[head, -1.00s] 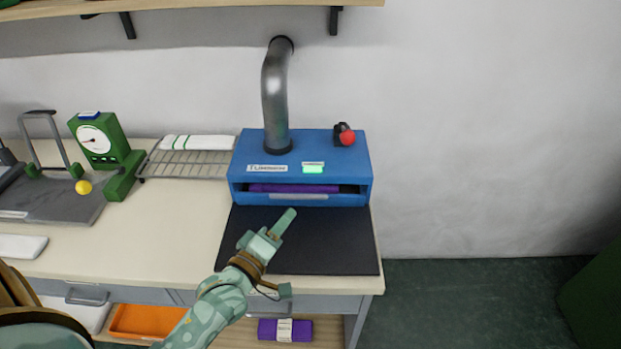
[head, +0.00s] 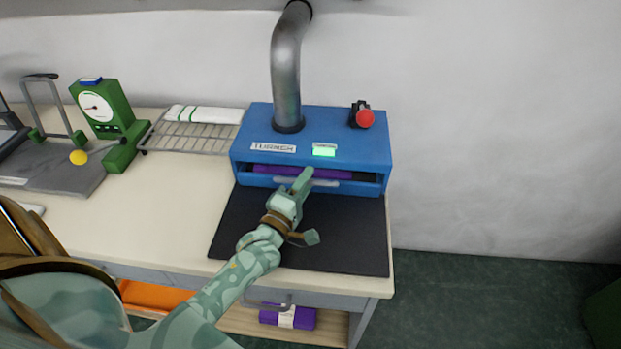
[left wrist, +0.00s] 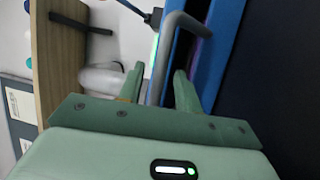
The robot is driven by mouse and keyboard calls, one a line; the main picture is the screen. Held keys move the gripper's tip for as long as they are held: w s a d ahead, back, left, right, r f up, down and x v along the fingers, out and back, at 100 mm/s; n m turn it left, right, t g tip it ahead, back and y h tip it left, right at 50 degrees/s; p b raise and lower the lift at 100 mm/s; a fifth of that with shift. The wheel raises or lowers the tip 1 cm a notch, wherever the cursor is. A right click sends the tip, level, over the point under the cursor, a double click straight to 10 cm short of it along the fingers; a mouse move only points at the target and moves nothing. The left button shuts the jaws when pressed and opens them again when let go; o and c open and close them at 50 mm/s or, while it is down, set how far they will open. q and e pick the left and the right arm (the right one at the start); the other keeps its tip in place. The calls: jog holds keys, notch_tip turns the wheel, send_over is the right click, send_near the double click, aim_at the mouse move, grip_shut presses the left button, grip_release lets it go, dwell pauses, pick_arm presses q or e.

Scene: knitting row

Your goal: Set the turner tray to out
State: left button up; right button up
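The turner (head: 315,135) is a blue box with a labelled front, on the table in the head view. Its tray (head: 365,187) sits within the front opening, with a purple item (head: 275,170) inside. A grey bar handle (head: 330,183) runs along the tray front and also shows in the left wrist view (left wrist: 178,20). My left gripper (head: 302,175) is at the handle, covering part of it. In the left wrist view its fingers (left wrist: 157,82) are apart, with the handle bar between them. I cannot tell whether they touch it. My right gripper is out of view.
A dark mat (head: 345,235) lies before the turner. A metal pipe (head: 287,75) rises from its top, beside a red knob (head: 365,118) and a lit green indicator (head: 324,151). A wire rack (head: 190,140) and a green dial gauge (head: 105,110) stand to the left.

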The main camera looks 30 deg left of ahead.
pick_arm(q)
jog(key=shift+w+r, duration=0.15)
jog(key=shift+w, duration=0.7)
jog(key=shift+r, duration=0.1)
grip_shut()
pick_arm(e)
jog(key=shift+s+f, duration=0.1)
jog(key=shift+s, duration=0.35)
